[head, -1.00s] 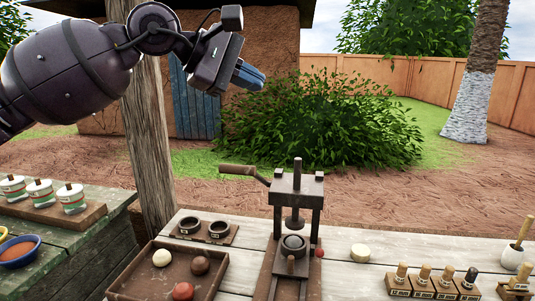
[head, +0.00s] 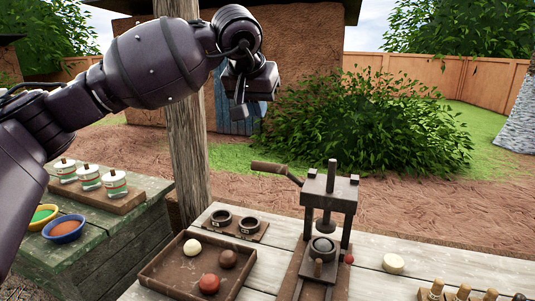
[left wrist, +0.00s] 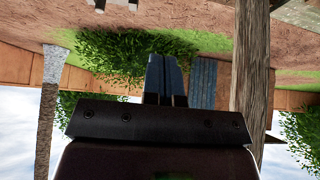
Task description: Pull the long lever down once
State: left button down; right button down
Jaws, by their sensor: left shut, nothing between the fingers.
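The long lever (head: 270,168) has a brown grip and sticks out to the left from the top of a dark metal press (head: 331,192). It slopes slightly down toward the press. The press stands on the wooden table with a round mould under its plunger. My left gripper (head: 258,88) is high above and to the left of the lever, apart from it. Its fingers show in the left wrist view (left wrist: 165,80), blue-grey and shut with nothing between them. The lever cannot be made out in that view. My right gripper is not in view.
A wooden post (head: 187,140) stands left of the lever, near my left arm. A tray (head: 165,285) with several balls and a rack with two dark rings (head: 262,230) lie left of the press. Air around the lever looks free.

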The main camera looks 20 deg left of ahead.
pick_arm(q)
send_over(266, 165)
jog(key=f, duration=0.5)
jog(key=f+p, duration=0.1)
jog(key=f, duration=0.1)
jog(key=shift+w+f, duration=0.25)
jog(key=shift+f, duration=0.05)
notch_tip(266, 165, down, 3)
jog(key=shift+f, duration=0.15)
jog(key=shift+s+f, duration=0.2)
jog(key=shift+f, duration=0.45)
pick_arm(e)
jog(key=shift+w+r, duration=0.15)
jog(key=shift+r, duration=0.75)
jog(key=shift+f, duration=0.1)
